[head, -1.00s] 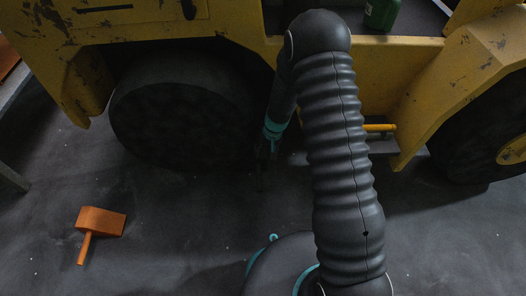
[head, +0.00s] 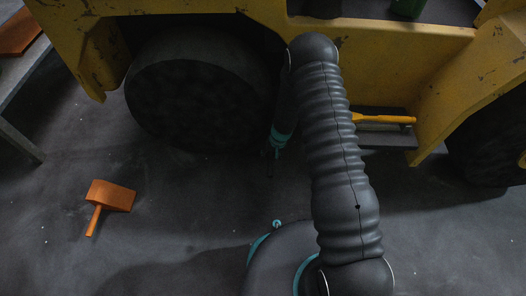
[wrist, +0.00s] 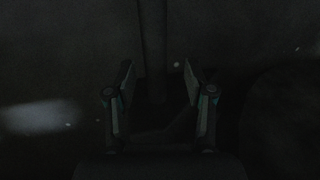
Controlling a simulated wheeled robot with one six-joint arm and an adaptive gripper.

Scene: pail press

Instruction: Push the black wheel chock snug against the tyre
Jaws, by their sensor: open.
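The tyre (head: 190,108) is a big dark wheel under the yellow vehicle, left of my arm in the head view. My gripper (head: 271,165) points down near the floor, just right of the tyre. In the wrist view my gripper (wrist: 158,85) is open, its two fingers apart. A dark bar-like shape and a dark form below it show between the fingers; it may be the black chock, but it is too dark to be sure. In the head view I cannot make out the black chock against the floor. A dark rounded shape at the wrist view's right may be the tyre.
An orange block with a handle (head: 110,196) lies on the floor at left. The yellow vehicle body (head: 410,50) overhangs the tyre, with a yellow bar (head: 375,119) low at its side. A grey stand (head: 22,140) is at far left. Floor between block and gripper is clear.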

